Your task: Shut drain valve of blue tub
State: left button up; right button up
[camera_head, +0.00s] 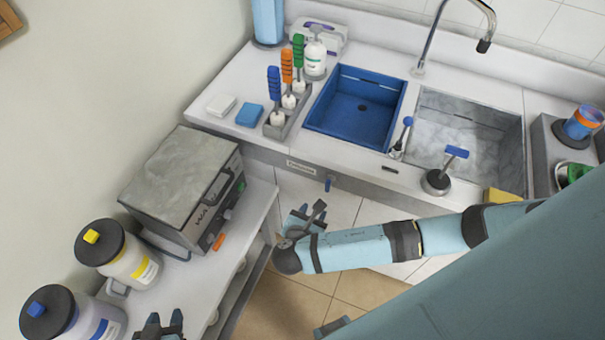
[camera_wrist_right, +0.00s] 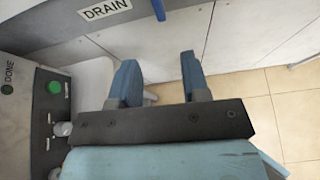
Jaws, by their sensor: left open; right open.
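The blue tub (camera_head: 345,129) is set into the white counter, with a dark drain hole in its floor. A small blue handle (camera_head: 327,185) hangs at the counter's front, just right of a label plate (camera_head: 301,166). In the right wrist view the label (camera_wrist_right: 105,10) reads DRAIN, and the blue handle (camera_wrist_right: 158,10) is cut off by the top edge. My right gripper (camera_wrist_right: 160,78) is open and empty, below the handle in that view and apart from it. My left gripper (camera_head: 160,325) is open at the bottom left, partly cut off, far from the handle.
A grey stone-like basin (camera_head: 440,110) lies right of the tub. A blue T-handle (camera_head: 455,152) stands on the counter edge. A grey-topped machine (camera_head: 180,172) and lidded jars (camera_head: 118,256) stand on the left bench. Tiled floor is open below the counter.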

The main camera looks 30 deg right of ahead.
aim_at(328, 185)
jog(key=shift+n+h, duration=0.3)
jog(key=x, duration=0.4)
jog(key=r+x, duration=0.1)
jog(key=x, duration=0.4)
jog(key=p+x, duration=0.1)
jog(key=x, duration=0.4)
jog(key=shift+w+d+r, duration=0.15)
jog(key=shift+w, duration=0.3)
grip_shut()
